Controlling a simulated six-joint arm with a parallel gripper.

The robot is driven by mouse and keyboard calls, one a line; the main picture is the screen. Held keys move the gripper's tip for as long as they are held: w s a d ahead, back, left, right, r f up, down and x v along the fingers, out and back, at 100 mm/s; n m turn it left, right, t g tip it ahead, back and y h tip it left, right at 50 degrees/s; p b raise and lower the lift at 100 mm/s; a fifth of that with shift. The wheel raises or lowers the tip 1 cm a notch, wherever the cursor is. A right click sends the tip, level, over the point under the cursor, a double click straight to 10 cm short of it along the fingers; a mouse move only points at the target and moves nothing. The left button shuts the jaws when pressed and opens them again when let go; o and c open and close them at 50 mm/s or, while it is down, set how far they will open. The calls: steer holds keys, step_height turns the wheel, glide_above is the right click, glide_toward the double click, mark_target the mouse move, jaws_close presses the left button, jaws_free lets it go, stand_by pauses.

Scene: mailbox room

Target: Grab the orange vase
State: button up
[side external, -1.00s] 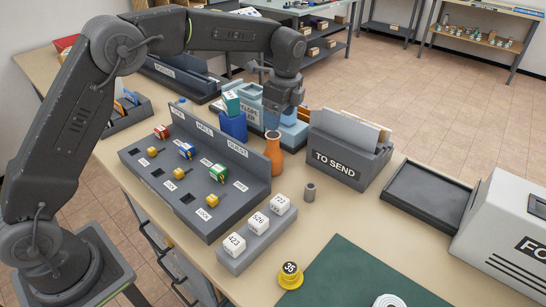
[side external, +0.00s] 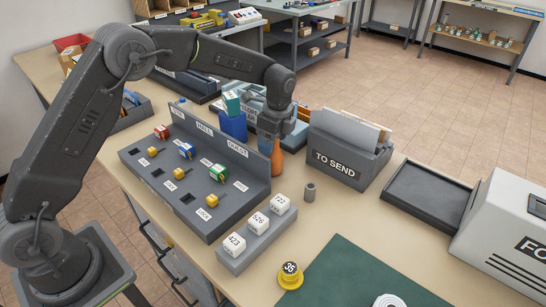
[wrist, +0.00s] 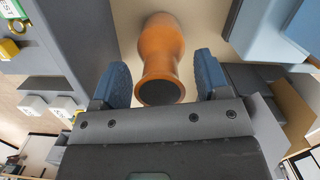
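The orange vase (side external: 277,160) stands upright on the table between the grey key board and the TO SEND box. My gripper (side external: 270,145) is lowered over the vase and hides its upper part in the side view. In the wrist view, the vase (wrist: 161,50) shows its dark round mouth between the two blue fingers of my gripper (wrist: 160,80). The fingers are apart, with a gap visible on each side of the vase neck. Contact with the vase does not show.
The grey key board (side external: 200,175) stands close on the left. The TO SEND box (side external: 345,155) with envelopes is close on the right. A blue container (side external: 233,127) is behind left. A small grey cylinder (side external: 310,192) and a block with numbered cubes (side external: 245,245) are in front.

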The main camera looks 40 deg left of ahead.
jaws_close()
stand_by(0.4)
steer(key=shift+r, duration=0.1)
